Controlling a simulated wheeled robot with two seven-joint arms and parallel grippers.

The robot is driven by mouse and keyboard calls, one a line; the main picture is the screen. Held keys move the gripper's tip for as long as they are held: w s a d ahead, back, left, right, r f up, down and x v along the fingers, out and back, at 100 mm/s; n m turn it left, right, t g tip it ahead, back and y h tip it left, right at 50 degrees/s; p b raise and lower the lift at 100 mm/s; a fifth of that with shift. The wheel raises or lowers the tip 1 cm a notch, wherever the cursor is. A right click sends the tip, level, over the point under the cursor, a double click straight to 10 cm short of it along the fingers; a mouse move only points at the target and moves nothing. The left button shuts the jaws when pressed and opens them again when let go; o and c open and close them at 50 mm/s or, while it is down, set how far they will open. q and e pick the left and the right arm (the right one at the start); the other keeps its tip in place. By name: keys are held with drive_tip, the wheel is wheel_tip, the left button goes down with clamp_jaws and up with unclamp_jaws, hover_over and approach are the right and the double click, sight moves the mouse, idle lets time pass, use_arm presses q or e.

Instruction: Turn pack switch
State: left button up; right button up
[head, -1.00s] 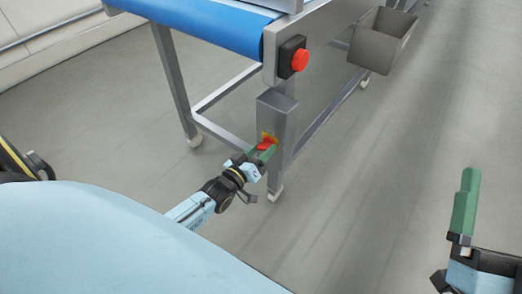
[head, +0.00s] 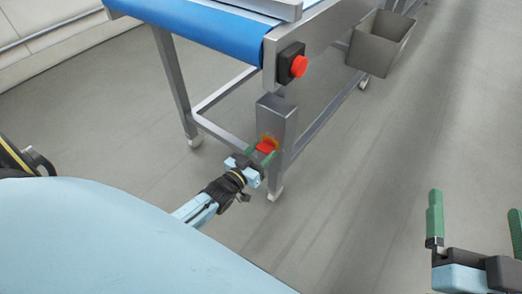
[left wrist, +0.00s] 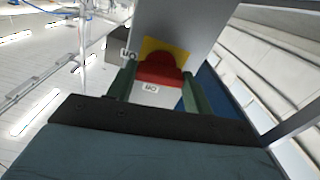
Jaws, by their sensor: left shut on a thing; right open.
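The pack switch is a red rotary handle (head: 266,147) on a yellow plate, on the grey metal box at the leg of the conveyor. It also shows in the left wrist view (left wrist: 158,70), with the yellow plate (left wrist: 164,46) behind it and small white labels beside and below it. My left gripper (head: 262,152) is shut on the red handle, one green finger on each side of it. The fingers also show in the left wrist view (left wrist: 157,88). My right gripper (head: 475,222) is open and empty over the floor at the lower right.
The conveyor with its blue belt (head: 205,32) stands above the switch. A red push button (head: 299,66) is on its end, above the switch box (head: 277,118). A grey bin (head: 380,45) hangs at the right. The floor at the right is clear.

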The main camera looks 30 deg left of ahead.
use_arm(q)
drive_tip(key=shift+m, duration=0.9)
use_arm(e)
drive_tip(key=shift+d+f+g+h, duration=0.2)
drive_tip(key=shift+f+g+h, duration=0.3)
drive_tip(key=shift+f, duration=0.65)
use_arm(q)
drive_tip(key=o, duration=1)
drive_tip(key=shift+s, duration=0.15)
drive_tip(key=s+p, duration=0.1)
drive_tip(key=s, duration=0.3)
drive_tip(key=s+p, duration=0.2)
drive_tip(key=s, duration=0.2)
drive_tip(key=s+a+p, duration=0.1)
drive_tip(key=s, duration=0.4)
drive_tip(key=shift+p, duration=0.3)
use_arm(e)
drive_tip(key=s+d+f+g+h, duration=0.1)
drive_tip(key=s+d+f+g, duration=0.1)
drive_tip(key=s+f+g, duration=0.3)
drive_tip(key=s+d+f+g+h, duration=0.2)
drive_tip(key=s+f+g, duration=0.3)
drive_tip(key=f, duration=0.3)
drive_tip(key=shift+d+f+m+g+h, duration=0.3)
drive_tip(key=shift+d+m+g, duration=0.1)
drive_tip(key=shift+d+g, duration=0.45)
